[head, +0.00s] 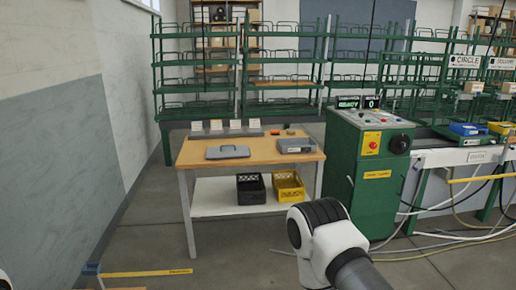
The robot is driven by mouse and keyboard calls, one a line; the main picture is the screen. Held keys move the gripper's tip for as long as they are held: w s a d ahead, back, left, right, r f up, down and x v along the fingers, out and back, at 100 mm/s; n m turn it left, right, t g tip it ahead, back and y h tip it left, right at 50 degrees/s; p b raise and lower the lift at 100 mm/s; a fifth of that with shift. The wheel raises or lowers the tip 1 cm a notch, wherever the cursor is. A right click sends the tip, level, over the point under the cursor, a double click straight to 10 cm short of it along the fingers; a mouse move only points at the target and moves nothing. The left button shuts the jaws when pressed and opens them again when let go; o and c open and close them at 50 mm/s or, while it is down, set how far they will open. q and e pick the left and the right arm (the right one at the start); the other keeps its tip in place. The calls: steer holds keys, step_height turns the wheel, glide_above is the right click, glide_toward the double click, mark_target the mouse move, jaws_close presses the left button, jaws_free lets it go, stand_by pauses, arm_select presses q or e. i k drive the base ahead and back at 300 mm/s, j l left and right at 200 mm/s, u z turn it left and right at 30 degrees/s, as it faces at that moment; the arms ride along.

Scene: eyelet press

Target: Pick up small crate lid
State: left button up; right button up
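A flat grey piece that looks like the small crate lid (227,152) lies on the left part of the wooden tabletop, with a small raised part on top. A grey open box or small crate (296,145) sits on the right part of the same tabletop. Neither of my grippers shows.
The wooden worktable (255,150) has a lower shelf with a black crate (250,189) and a yellow crate (288,187). A green control cabinet (370,175) stands right of it, with cables on the floor. Floor in front is mostly clear; a wall runs along the left.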

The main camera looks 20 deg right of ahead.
mark_target(224, 152)
steer(key=i+l, duration=0.1)
steer(key=i, duration=0.6)
steer(key=i+l, duration=0.15)
steer(key=i, duration=0.55)
steer(key=i+l, duration=0.1)
steer(key=i, duration=0.6)
steer(key=i+l, duration=0.15)
steer(key=i, duration=0.6)
